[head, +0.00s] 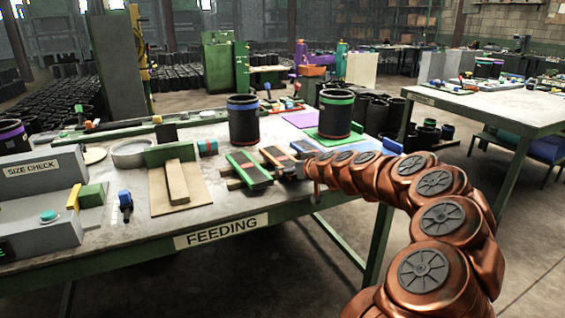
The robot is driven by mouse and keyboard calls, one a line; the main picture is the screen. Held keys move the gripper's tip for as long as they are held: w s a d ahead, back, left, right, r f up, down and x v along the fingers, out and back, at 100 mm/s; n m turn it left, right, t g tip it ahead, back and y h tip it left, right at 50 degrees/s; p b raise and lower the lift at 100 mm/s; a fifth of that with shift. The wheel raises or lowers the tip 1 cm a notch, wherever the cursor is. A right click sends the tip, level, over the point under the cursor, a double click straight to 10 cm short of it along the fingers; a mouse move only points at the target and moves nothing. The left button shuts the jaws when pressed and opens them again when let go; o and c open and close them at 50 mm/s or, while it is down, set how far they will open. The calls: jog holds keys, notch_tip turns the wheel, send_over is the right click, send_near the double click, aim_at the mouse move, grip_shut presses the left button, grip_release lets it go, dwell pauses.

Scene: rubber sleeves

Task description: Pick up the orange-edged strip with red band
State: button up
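A small red mark shows on the green-edged strip; the bands on the orange-edged ones are too small to tell surely. My gripper (290,170) is at the near end of the orange-edged strips, at the tip of my copper arm. Its fingers are small and partly hidden, so I cannot tell whether they are open or touch a strip.
A blue-rimmed black sleeve (243,120) stands behind the strips. A green-rimmed one (335,113) stands on a green mat at right. A wooden block (177,182) on a board and the grey size check station (40,190) are at left. The front table edge (222,232) is clear.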

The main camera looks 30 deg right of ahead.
jog(key=c, duration=1.2)
